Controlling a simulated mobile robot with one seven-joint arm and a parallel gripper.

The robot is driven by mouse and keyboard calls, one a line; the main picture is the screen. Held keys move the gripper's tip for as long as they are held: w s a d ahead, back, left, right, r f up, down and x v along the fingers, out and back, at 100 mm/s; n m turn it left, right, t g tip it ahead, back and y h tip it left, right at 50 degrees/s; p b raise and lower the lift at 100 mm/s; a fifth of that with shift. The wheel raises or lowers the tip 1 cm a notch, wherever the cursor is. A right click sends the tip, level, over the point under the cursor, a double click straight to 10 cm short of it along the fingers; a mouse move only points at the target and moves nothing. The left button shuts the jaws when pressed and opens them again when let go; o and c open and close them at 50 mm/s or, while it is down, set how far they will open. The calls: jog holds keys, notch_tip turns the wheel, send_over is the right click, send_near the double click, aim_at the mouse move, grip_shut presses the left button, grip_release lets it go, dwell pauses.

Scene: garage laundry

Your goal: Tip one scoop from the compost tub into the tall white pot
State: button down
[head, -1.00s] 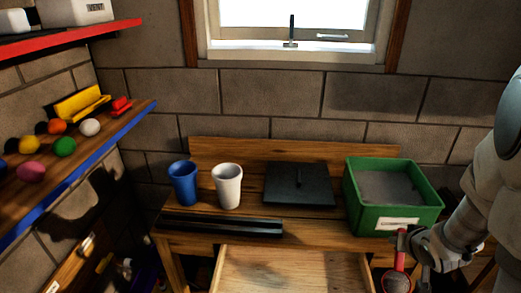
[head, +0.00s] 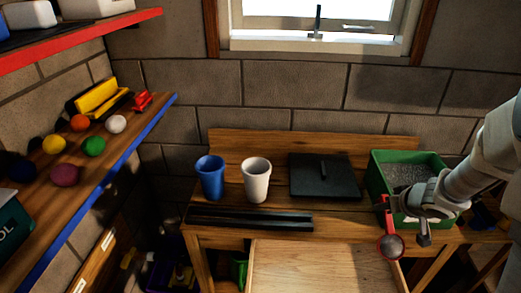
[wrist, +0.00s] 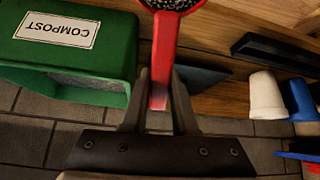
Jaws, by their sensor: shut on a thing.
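My gripper (head: 388,207) is shut on the handle of a red scoop (head: 382,228) just in front of the green compost tub. In the wrist view the red handle (wrist: 162,75) runs between the fingers, and dark grains show in the scoop's bowl at the top edge. The compost tub (head: 376,187) stands at the table's right end with grey grains inside; its labelled wall shows in the wrist view (wrist: 120,55). The tall white pot (head: 256,182) stands upright to the left, apart from the scoop; it also shows in the wrist view (wrist: 265,98).
A blue pot (head: 210,178) stands left of the white one. A dark lid-like plate with a handle (head: 320,182) lies between the white pot and tub. A black bar (head: 250,218) lies along the front edge. An open drawer (head: 320,268) juts out below.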

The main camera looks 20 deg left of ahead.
jog(key=w+a+r+n+g+y+p, duration=0.1)
jog(key=w+a+r+n+g+p, duration=0.15)
jog(key=a+n, duration=0.4)
jog(key=w+a+r+n+g+p, duration=0.1)
jog(key=a+r+n+g+p, duration=0.2)
jog(key=a, duration=0.6)
jog(key=w+a+r+n+g+y+p, duration=0.1)
jog(key=w+a+r+n+p, duration=0.15)
jog(key=a+n+p, duration=0.45)
jog(key=s+a+r+n+g+h+p, duration=0.1)
jog(key=s+a+n+p, duration=0.4)
jog(key=a+n, duration=0.45)
jog(key=s+a+r+n+g+h+p, duration=0.1)
jog(key=s+a+n+p, duration=0.35)
jog(key=a+n, duration=0.5)
jog(key=f+b, duration=0.1)
jog(key=b, duration=0.2)
jog(key=f+y+b, duration=0.1)
jog(key=f+b, duration=0.1)
jog(key=b, duration=0.1)
jog(key=a+f+m+y+b, duration=0.1)
jog(key=f+b, duration=0.1)
jog(key=b, duration=0.2)
jog(key=shift+s+a, duration=0.1)
jog(key=shift+s, duration=0.15)
